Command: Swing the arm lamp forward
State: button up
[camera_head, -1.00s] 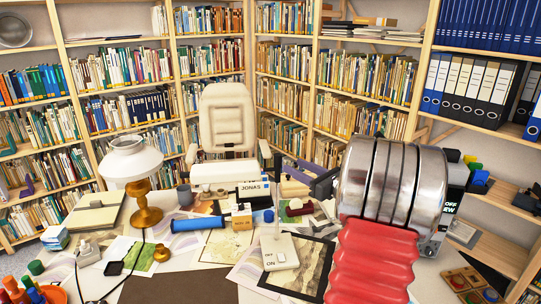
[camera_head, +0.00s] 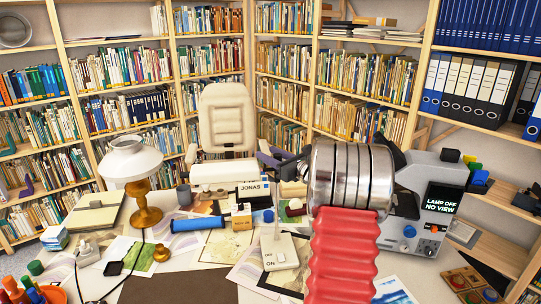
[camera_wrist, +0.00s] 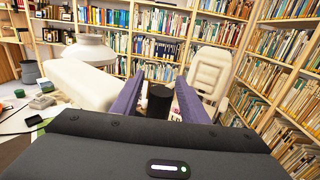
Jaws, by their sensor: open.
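The arm lamp appears to be the white ON/OFF base (camera_head: 281,252) with a thin upright rod and a long cream head (camera_head: 222,172) reaching left in front of the chair. The cream head also shows large at left in the wrist view (camera_wrist: 80,84). My gripper (camera_head: 268,158), with purple fingers, is at the head's right end, beyond my silver and red arm. In the wrist view my gripper (camera_wrist: 158,85) is open, with a dark upright cylinder (camera_wrist: 160,101) between its fingers. Whether the fingers touch it I cannot tell. My gripper hides the rod's top in the head view.
A brass lamp with a white shade (camera_head: 137,165) stands left. A grey device reading "LAMP OFF NO VIEW" (camera_head: 441,200) stands right. A blue roll (camera_head: 198,224), small boxes and papers crowd the desk. A cream chair (camera_head: 227,118) and bookshelves are behind.

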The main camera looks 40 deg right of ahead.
jog(key=shift+w, duration=0.1)
jog(key=shift+c, duration=0.4)
grip_shut()
dwell(0.4)
